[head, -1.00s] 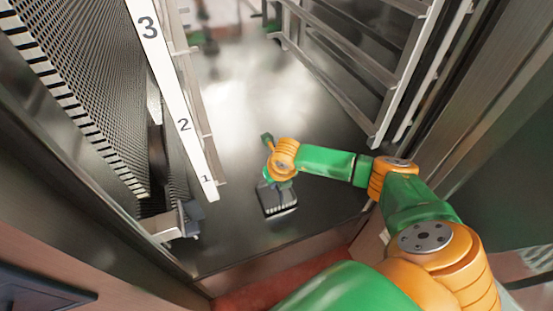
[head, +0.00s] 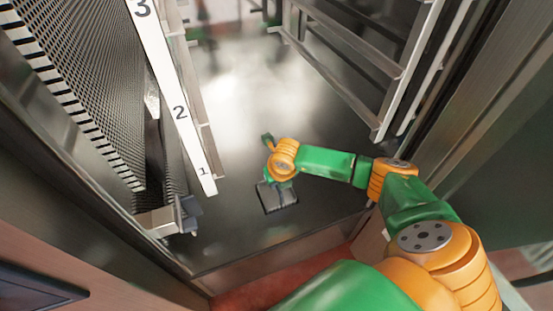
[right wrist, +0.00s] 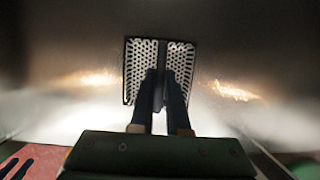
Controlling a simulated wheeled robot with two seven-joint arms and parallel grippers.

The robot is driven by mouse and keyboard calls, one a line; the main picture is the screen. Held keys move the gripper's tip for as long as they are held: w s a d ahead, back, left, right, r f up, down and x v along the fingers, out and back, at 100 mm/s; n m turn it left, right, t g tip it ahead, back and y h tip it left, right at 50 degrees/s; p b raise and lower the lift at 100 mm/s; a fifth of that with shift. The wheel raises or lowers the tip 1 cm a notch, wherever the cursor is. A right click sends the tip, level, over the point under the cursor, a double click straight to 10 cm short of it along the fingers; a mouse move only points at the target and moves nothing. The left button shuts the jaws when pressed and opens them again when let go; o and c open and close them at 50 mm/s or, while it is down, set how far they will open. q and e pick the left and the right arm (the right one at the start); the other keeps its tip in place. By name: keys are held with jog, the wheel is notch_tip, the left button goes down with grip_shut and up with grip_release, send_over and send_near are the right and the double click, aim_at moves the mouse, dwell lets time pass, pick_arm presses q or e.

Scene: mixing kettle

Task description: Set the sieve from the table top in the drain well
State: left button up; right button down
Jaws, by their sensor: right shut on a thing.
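The sieve is a small, dark, perforated rectangular piece (head: 279,199), seen under my right gripper in the head view. In the right wrist view its plate (right wrist: 138,60) shows pale holes and a dark middle strip. My right gripper (head: 278,183) is shut on the sieve at that middle strip; its dark fingers (right wrist: 162,95) also show in the right wrist view. The sieve is close to the metal floor, but I cannot tell whether it touches it. I cannot make out the drain well apart from the sieve. My left gripper is not in view.
A shiny metal floor (head: 240,110) lies around the sieve, mostly clear. A white strip numbered 1 to 3 (head: 178,95) and a mesh panel (head: 85,80) stand at left. A metal rail frame (head: 365,75) stands at right. A metal threshold (head: 270,255) crosses the front.

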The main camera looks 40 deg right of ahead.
jog(key=shift+f+b, duration=0.4)
jog(key=shift+f, duration=0.2)
jog(key=shift+s+f, duration=0.1)
jog(key=shift+f, duration=0.15)
dwell(0.5)
jog(key=shift+c, duration=1.7)
grip_release()
jog(key=p+v, duration=0.7)
jog(key=shift+f, duration=0.1)
